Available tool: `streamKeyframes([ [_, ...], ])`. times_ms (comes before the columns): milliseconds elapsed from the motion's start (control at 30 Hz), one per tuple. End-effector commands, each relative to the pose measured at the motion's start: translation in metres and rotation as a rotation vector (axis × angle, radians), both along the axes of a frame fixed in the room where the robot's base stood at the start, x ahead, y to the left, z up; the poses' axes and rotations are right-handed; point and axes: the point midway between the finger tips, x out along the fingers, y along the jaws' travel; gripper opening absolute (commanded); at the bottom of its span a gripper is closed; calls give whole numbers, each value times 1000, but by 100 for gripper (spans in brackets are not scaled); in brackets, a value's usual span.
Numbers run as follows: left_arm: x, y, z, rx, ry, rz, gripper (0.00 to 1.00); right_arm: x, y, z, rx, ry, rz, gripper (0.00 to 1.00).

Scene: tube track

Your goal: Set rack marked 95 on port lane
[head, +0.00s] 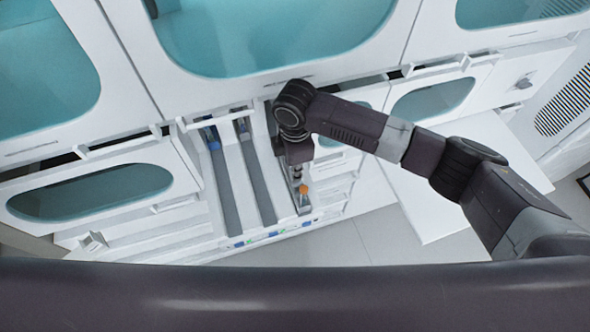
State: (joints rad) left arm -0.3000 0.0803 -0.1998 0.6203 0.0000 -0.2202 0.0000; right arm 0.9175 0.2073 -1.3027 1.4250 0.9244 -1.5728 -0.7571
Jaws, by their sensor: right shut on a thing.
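My right gripper (298,180) reaches down over the rightmost lane of the white track unit. It is shut on a small rack (304,208) with an orange-topped tube in it, at the front end of that lane. The gripper hides part of the rack, and no number on it can be read. Two other grey lanes, a left one (226,192) and a middle one (258,180), run beside it. A rack with a blue part (212,143) stands at the far end of the left lane. My left gripper is not in view.
White cabinets with teal windows (270,35) stand behind the lanes. A white panel (460,185) juts out at the right. The front edge of the lanes carries small blue and green marks (262,238). The near parts of the left and middle lanes look clear.

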Motion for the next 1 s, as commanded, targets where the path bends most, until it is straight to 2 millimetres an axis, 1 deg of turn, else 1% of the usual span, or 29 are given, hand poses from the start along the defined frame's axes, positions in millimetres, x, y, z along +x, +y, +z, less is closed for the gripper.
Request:
streamKeyframes([
  [267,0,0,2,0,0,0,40,0,0,-6,1,-1,0,0],
  [467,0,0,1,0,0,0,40,0,0,-6,1,-1,0,0],
  [500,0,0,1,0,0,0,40,0,0,-6,1,-1,0,7],
  [667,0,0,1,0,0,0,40,0,0,-6,0,-1,0,25],
  [1000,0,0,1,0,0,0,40,0,0,-7,0,0,0,26],
])
